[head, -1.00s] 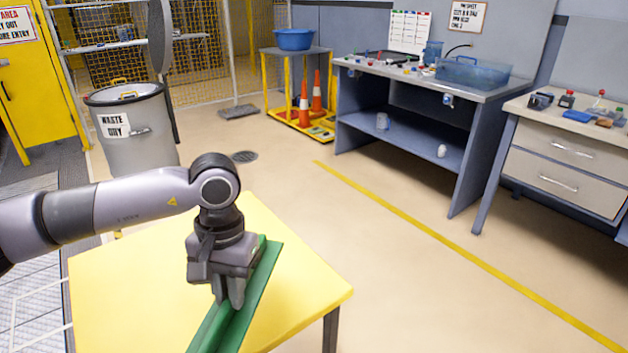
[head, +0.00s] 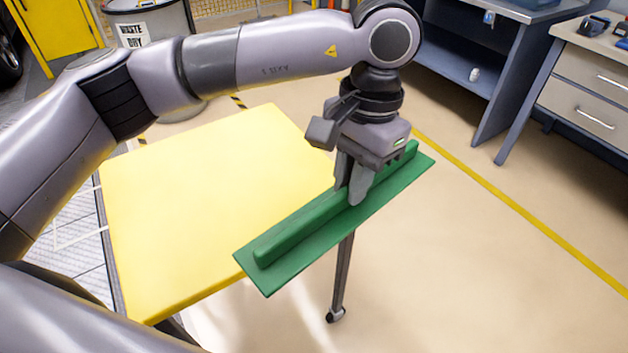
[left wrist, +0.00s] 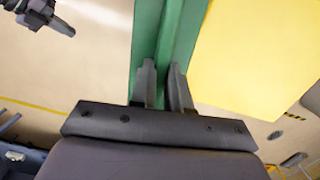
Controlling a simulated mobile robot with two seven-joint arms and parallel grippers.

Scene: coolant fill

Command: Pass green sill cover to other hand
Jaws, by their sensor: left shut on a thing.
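The green sill cover (head: 300,232) is a long flat strip with a raised rib along it. My left gripper (head: 354,192) is shut on the rib, right of the strip's middle, with its fingers pointing down. The cover is held in the air past the right edge of the yellow table (head: 200,190), slanting from lower left to upper right. In the left wrist view the cover (left wrist: 183,30) runs between the two fingers (left wrist: 163,85). My right gripper (left wrist: 45,14) appears small at the top left of that view; its jaws are unclear. It is not in the head view.
The yellow table top is bare. One table leg (head: 342,275) stands below the cover. Open floor (head: 480,270) lies to the right, crossed by a yellow line. A workbench (head: 480,60), a drawer unit (head: 590,90) and a waste bin (head: 150,30) stand farther back.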

